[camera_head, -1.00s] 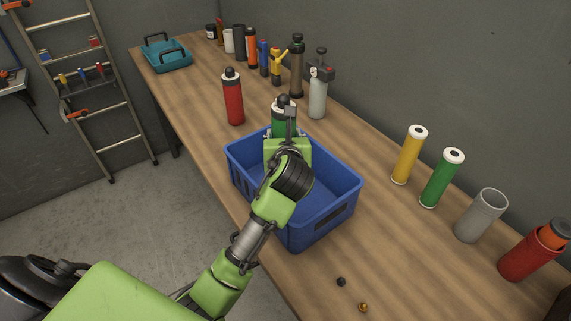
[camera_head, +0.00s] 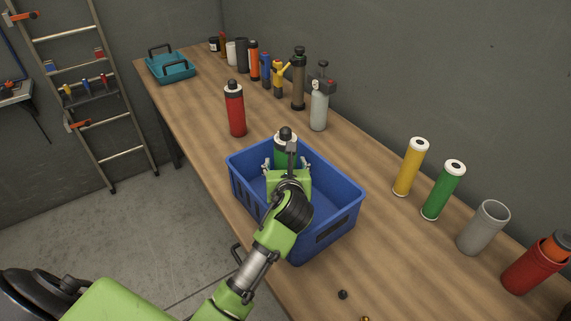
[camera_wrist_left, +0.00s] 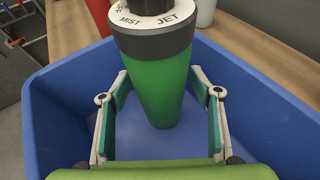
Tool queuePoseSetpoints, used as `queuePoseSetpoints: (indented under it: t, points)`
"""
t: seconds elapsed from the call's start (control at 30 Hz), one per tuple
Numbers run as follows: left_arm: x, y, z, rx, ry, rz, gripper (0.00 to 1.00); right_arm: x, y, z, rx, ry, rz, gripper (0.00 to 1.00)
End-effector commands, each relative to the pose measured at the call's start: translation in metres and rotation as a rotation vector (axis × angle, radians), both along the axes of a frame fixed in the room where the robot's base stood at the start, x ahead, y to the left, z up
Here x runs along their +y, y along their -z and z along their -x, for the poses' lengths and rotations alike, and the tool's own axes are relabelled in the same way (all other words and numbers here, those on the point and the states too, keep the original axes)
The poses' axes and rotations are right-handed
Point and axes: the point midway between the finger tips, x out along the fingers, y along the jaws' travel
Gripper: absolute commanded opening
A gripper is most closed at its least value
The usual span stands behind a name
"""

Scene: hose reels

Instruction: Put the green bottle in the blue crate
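The green bottle (camera_head: 285,157) has a white band and a black cap. It stands about upright inside the far end of the blue crate (camera_head: 337,224), its top above the rim. My left gripper (camera_head: 287,168) is at the near side of the bottle, inside the crate. In the left wrist view the gripper's fingers (camera_wrist_left: 160,90) are spread on both sides of the green bottle (camera_wrist_left: 160,85), with small gaps beside it. The bottle's base appears to be at the crate floor (camera_wrist_left: 225,145). My right gripper is not in view.
A red bottle (camera_head: 235,110) stands just beyond the crate. A grey spray bottle (camera_head: 319,108) and several containers line the wall. Yellow (camera_head: 410,168) and green (camera_head: 442,192) tubes, a grey cup (camera_head: 483,228) and a red cup (camera_head: 532,266) stand right. A teal tray (camera_head: 170,68) sits far left.

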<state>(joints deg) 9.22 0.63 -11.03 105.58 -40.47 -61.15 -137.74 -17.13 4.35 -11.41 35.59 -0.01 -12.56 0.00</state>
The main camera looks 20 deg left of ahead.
Motion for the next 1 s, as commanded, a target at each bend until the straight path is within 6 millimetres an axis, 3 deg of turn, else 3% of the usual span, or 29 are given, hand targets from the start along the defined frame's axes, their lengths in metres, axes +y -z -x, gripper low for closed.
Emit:
queuePoseSetpoints:
  t: [0.37,0.8,1.0]
  points:
    - [-0.005,-0.005,0.008,-0.001,0.002,-0.001,0.58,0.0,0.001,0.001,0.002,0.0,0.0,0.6]
    - [-0.043,-0.038,0.078,-0.001,0.002,0.003,0.58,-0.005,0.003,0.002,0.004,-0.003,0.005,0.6]
    - [-0.052,-0.047,0.095,-0.002,0.0,0.001,0.58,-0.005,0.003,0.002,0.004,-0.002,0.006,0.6]
